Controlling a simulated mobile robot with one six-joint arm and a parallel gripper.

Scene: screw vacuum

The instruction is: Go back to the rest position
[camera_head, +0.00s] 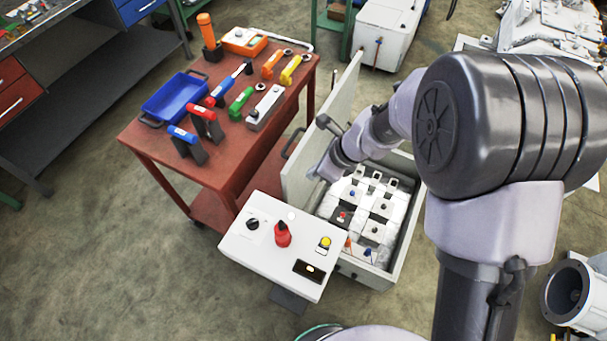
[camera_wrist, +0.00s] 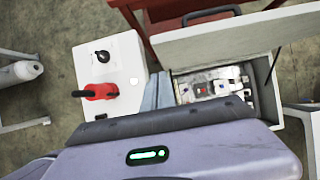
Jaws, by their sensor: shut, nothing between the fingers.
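My gripper shows in the wrist view (camera_wrist: 158,92) as two grey-blue fingers, shut with nothing between them. In the head view, my arm reaches from the right to the open white cabinet (camera_head: 408,215), and its end is above the cabinet's left side, near the raised lid (camera_head: 325,125). The exact fingertips are hard to make out there. The white control panel (camera_head: 272,262) stands in front, with a red knob (camera_head: 282,236), a black knob and a yellow button. The panel also shows in the wrist view (camera_wrist: 125,62), left of the fingers.
A red-brown table (camera_head: 205,165) holds a blue tray (camera_head: 175,98), several coloured tools and an orange-white device. White blocks with small knobs and terminals (camera_head: 372,205) fill the cabinet. A workbench stands at far left. The floor (camera_head: 110,270) at front left is clear.

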